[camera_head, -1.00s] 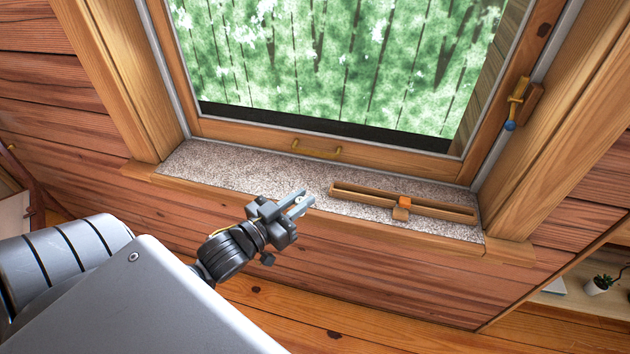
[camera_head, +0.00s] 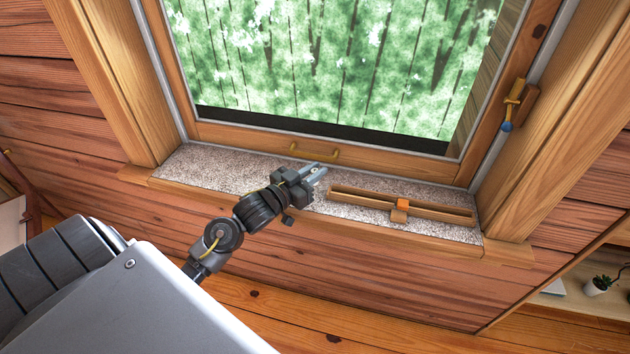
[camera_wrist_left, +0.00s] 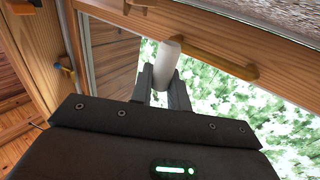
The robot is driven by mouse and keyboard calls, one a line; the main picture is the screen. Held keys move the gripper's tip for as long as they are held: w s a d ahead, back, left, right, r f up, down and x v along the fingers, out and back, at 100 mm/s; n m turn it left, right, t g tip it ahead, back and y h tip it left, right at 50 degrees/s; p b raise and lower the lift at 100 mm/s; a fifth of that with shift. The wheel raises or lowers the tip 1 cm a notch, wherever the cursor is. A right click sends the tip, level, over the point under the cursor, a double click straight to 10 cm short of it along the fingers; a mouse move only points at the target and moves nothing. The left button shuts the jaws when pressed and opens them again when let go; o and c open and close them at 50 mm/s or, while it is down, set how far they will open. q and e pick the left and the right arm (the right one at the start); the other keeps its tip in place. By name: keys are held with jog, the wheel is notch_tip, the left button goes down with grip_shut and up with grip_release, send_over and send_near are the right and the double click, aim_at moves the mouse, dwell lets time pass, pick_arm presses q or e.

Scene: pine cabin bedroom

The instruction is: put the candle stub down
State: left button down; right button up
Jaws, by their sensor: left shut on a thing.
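The candle stub (camera_wrist_left: 166,62) is a short pale cylinder between the fingertips of my left gripper in the left wrist view. My left gripper (camera_head: 316,172) is shut on it. In the head view the gripper is over the speckled window sill (camera_head: 215,168), near its middle, just left of a wooden bar. The stub is mostly hidden by the fingers there, and I cannot tell whether it touches the sill. My right gripper is not in view.
The long wooden bar with an orange block (camera_head: 402,203) takes up the right part of the sill. The window's brass pull handle (camera_head: 314,153) is just behind the gripper. A brass latch with a blue tip (camera_head: 511,105) is on the right frame. The sill's left part is clear.

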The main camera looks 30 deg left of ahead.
pick_arm(q)
notch_tip(320, 180, down, 4)
jog(key=shift+w+a+r+b, duration=0.1)
jog(key=shift+w+r+b, duration=0.05)
jog(key=shift+r+b, duration=0.15)
jog(key=shift+w+f, duration=0.2)
jog(key=shift+w, duration=0.05)
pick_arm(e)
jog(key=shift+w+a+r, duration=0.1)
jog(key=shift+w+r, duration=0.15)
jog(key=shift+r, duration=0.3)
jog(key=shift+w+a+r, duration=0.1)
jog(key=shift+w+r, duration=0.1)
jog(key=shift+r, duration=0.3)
pick_arm(q)
jog(key=shift+f, duration=0.1)
jog(key=c, duration=1.3)
grip_release()
jog(key=shift+c, duration=0.2)
jog(key=shift+s, duration=0.1)
jog(key=s+a, duration=0.2)
jog(key=s, duration=0.9)
jog(key=shift+s+a, duration=0.15)
jog(key=shift+s, duration=0.2)
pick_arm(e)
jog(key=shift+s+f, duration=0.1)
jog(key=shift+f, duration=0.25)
